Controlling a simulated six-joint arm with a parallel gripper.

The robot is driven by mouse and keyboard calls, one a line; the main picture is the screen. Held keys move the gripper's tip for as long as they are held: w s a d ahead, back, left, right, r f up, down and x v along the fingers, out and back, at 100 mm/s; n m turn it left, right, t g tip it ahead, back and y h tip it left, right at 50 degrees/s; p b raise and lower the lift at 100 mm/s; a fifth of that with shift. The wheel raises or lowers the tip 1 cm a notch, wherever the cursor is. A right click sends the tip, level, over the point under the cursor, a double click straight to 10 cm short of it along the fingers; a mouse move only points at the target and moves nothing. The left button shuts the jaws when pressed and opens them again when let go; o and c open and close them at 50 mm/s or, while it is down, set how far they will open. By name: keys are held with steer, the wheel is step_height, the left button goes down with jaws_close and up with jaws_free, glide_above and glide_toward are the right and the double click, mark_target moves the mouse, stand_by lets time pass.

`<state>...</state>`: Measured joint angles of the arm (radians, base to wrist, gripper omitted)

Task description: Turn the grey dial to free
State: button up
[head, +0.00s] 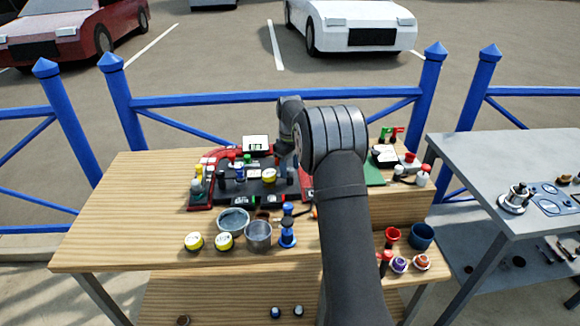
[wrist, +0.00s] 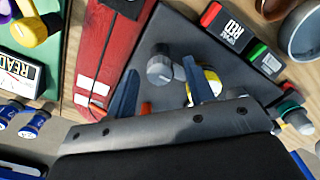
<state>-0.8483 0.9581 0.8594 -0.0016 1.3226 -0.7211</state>
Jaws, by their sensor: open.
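The grey dial (wrist: 160,66) is a round knob on a dark panel (wrist: 222,68), seen in the wrist view between my two blue fingertips. My gripper (wrist: 160,70) is open, with one finger to each side of the dial in the picture. Clear surface shows between the dial and each finger; I cannot tell how far the tips are above it. A yellow knob (wrist: 208,82) is partly hidden behind the right finger. In the head view my arm hides the fingers, and a small grey knob (head: 291,175) shows beside the yellow one. Markings around the dial are not readable.
A red strip (wrist: 105,55) and a green board (wrist: 62,50) lie left of the panel in the wrist view. Small black blocks (wrist: 228,28) with red and green ends sit along its edge. Tins (head: 258,235) and knobs crowd the wooden table (head: 110,220); its left end is clear.

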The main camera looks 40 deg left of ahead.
steer(key=c, duration=1)
steer(key=shift+m, duration=0.3)
steer(key=m, duration=1.1)
steer(key=shift+m, duration=0.3)
